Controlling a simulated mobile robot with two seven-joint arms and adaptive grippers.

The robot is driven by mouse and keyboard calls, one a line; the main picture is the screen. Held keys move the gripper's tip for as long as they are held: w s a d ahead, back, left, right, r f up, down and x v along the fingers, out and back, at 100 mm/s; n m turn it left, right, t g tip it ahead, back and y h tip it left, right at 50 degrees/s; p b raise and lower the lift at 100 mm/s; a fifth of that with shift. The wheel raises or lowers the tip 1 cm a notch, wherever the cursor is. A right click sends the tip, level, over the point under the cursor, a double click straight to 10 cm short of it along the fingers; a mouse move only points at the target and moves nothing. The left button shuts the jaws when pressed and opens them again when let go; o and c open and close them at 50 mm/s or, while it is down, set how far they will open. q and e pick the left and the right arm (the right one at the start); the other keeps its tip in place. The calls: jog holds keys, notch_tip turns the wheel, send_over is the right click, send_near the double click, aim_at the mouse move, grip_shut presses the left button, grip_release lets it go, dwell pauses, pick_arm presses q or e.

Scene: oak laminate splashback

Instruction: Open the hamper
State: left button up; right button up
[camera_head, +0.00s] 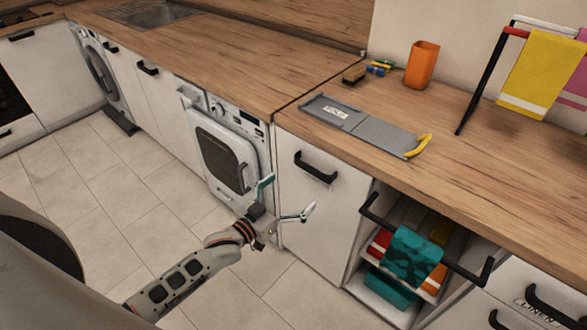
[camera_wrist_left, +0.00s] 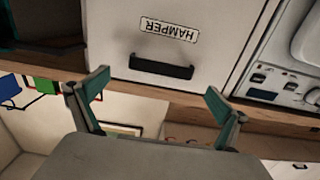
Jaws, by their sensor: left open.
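The hamper is a white cabinet front (camera_head: 315,215) under the wooden counter, shut flush, with a black bar handle (camera_head: 315,168) near its top. In the left wrist view the hamper front (camera_wrist_left: 190,55) appears upside down, with a HAMPER label and the black handle (camera_wrist_left: 161,67). My left gripper (camera_head: 288,196) is open and empty, in front of the hamper's left side and apart from the handle. In the left wrist view its two fingers (camera_wrist_left: 156,90) are spread, with the handle seen between them. My right gripper is not in view.
A washing machine (camera_head: 222,160) stands left of the hamper. To the right, an open shelf holds folded cloths, with a teal towel (camera_head: 412,250) over a protruding black rail. On the counter are a grey folding board (camera_head: 365,125) and an orange cup (camera_head: 422,65). The tiled floor ahead is clear.

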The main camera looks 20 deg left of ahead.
aim_at(310, 171)
pick_arm(q)
jog(key=shift+a+r+b+x, duration=0.1)
jog(key=shift+x, duration=1.25)
jog(key=shift+a+r+b+x, duration=0.1)
jog(key=shift+a+r+x, duration=0.05)
jog(key=shift+x, duration=1.15)
jog(key=shift+a+r+b+x, duration=0.1)
jog(key=shift+x, duration=1.25)
jog(key=shift+w, duration=0.15)
jog(key=c, duration=1.4)
